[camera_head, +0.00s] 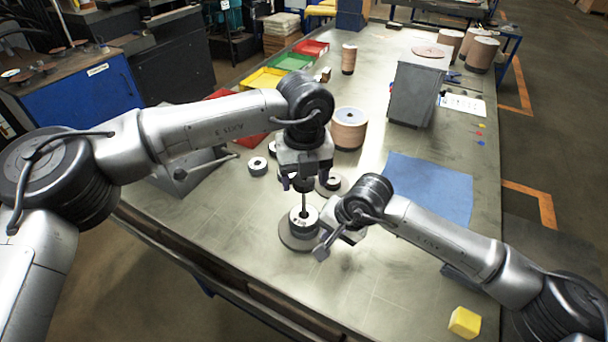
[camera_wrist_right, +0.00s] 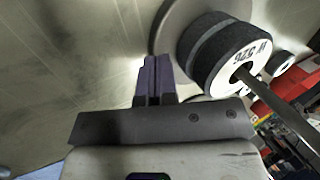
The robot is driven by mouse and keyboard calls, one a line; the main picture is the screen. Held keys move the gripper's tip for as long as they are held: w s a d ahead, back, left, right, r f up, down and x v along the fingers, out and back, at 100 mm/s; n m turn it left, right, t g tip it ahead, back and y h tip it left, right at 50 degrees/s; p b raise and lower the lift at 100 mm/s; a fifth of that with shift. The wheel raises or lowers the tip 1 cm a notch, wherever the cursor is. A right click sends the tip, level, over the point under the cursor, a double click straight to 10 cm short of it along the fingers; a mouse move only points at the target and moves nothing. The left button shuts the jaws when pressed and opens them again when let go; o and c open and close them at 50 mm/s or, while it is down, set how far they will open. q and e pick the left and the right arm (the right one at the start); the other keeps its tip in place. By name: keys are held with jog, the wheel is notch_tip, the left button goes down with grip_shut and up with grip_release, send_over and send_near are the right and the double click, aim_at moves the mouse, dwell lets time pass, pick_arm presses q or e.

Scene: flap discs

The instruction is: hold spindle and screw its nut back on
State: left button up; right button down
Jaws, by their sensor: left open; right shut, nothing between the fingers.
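The spindle's thin rod (camera_head: 303,200) rises upright from a round base plate (camera_head: 290,238). Dark flap discs with a white printed top (camera_head: 303,221) are stacked around the rod, and the stack (camera_wrist_right: 205,55) and rod (camera_wrist_right: 280,108) also show in the right wrist view. My left gripper (camera_head: 303,183) is open above the rod's top, fingers pointing down. A dark round piece between its fingers may be the nut; I cannot tell whether it touches the rod. My right gripper (camera_head: 321,251) is shut and empty, low beside the stack; its closed fingers (camera_wrist_right: 153,78) are apart from the discs.
Loose discs (camera_head: 258,166) lie behind the spindle. A large brown spool (camera_head: 349,128) and a grey box (camera_head: 412,95) stand farther back. A blue mat (camera_head: 430,188) lies to the right and a yellow block (camera_head: 465,322) at the front right. The table's front middle is clear.

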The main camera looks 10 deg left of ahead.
pick_arm(q)
jog(key=n, duration=0.5)
jog(key=shift+n, duration=0.3)
jog(key=n, duration=0.6)
jog(key=shift+c, duration=0.4)
